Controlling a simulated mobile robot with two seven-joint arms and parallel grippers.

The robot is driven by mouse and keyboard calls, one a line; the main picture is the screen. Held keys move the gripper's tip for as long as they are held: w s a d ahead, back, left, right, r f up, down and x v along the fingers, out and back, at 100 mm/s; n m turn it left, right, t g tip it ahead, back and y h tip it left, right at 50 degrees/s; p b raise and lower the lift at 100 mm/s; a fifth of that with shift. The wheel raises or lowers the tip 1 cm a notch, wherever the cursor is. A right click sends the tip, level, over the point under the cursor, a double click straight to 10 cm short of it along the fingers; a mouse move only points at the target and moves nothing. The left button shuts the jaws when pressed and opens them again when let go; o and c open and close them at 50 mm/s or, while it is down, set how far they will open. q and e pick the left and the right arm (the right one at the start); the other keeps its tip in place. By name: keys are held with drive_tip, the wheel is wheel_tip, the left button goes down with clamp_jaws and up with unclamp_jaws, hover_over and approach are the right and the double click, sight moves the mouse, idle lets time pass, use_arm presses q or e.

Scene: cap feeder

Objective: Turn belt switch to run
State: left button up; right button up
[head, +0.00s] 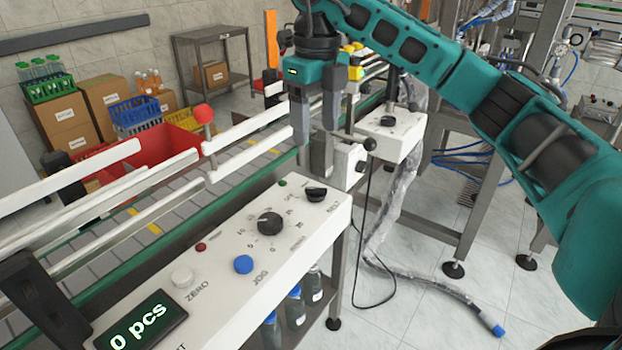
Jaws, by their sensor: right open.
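The white control panel (225,265) runs along the near side of the conveyor. A small black rotary switch (315,194) sits at its far right end, with small lettering beside it that is hard to read; it looks like the belt switch. My right gripper (311,158) points down just above and behind this switch. Its two grey fingers are apart with nothing between them, and they do not appear to touch the switch. My left gripper is not in view.
A larger numbered dial (270,222), a blue button (243,264), a white button (182,277) and a display (140,323) reading 0 pcs share the panel. White guide rails (247,140) and a red-ball lever (204,115) stand over the belt. Bottles sit below the panel.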

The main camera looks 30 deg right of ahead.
sight(316, 188)
wheel_tip(316, 188, down, 13)
drive_tip(key=shift+r, duration=0.1)
idle(0.3)
drive_tip(key=c, duration=1)
